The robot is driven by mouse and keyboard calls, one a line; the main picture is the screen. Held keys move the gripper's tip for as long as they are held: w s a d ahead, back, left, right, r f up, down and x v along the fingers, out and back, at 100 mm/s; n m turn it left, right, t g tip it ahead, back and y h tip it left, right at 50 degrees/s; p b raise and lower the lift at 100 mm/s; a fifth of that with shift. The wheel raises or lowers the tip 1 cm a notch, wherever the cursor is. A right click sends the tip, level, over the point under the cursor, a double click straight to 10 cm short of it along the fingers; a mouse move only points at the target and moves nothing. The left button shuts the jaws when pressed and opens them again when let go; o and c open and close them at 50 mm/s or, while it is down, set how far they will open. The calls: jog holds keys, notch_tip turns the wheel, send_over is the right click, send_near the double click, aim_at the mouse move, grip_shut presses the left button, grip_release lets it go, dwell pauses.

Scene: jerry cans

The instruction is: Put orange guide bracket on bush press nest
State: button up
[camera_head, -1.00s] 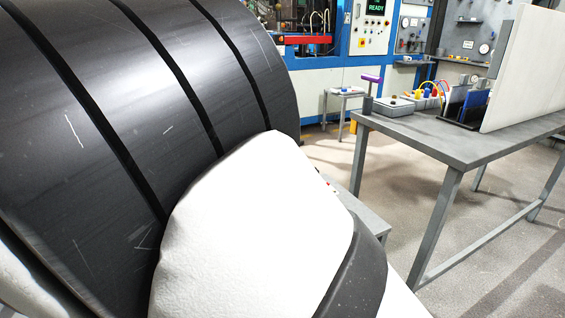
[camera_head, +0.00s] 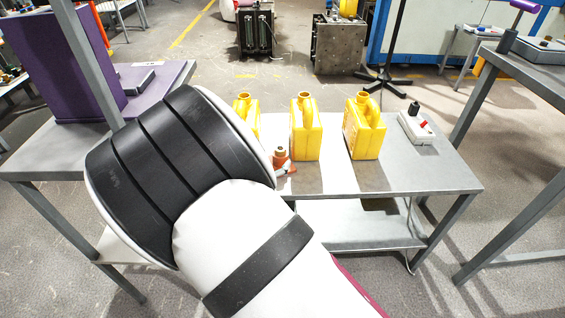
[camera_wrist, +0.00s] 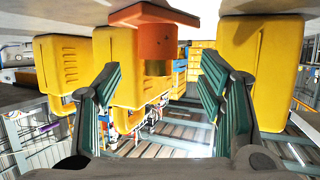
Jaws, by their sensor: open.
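An orange guide bracket (camera_head: 282,164) sits on the grey table, just right of my forearm in the head view. A short brass-coloured cylinder stands on it. The wrist view is upside down. There the orange bracket (camera_wrist: 146,37) shows near the top middle, with the brass part pointing down the picture. My gripper (camera_wrist: 158,85) is open and empty. Its two green-padded fingers stand left and right of the bracket in that view, apart from it. In the head view my arm hides the gripper. I cannot make out a bush press nest for certain.
A white box with a red switch (camera_head: 416,127) is near the right edge. The front right tabletop is clear.

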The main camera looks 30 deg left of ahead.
jog(key=b+x, duration=0.2)
jog(key=x, duration=0.3)
jog(key=shift+w+d+f, duration=0.1)
jog(key=shift+f, duration=0.15)
jog(key=shift+w, duration=0.25)
jog(key=shift+r, duration=0.1)
grip_shut()
